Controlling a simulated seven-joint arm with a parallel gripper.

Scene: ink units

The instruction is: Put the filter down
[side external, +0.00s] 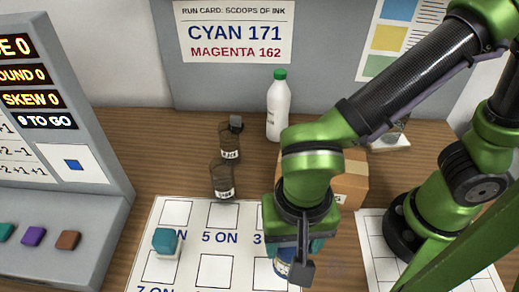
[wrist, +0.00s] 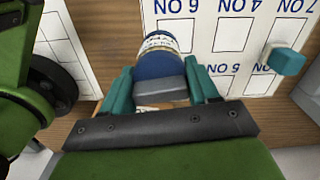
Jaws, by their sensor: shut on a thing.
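My gripper (wrist: 165,97) is shut on a dark blue cylinder with a pale label band, which I take as the filter (wrist: 158,67). In the wrist view it sits between the two teal fingers, with a grey block-like part (wrist: 158,92) at its near end. In the side view the filter (side external: 283,268) is mostly hidden behind my gripper (side external: 300,255), over the right part of the white printed sheet (side external: 190,285). I cannot tell whether it touches the sheet. The label's print is too small to read.
A teal-topped block (side external: 165,241) stands on the sheet's left side. Two dark bottles (side external: 222,181) stand behind the sheet, near a white bottle with a green cap (side external: 278,108) and a cardboard box (side external: 352,182). A grey console (side external: 70,215) is at left. Several squares are bare.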

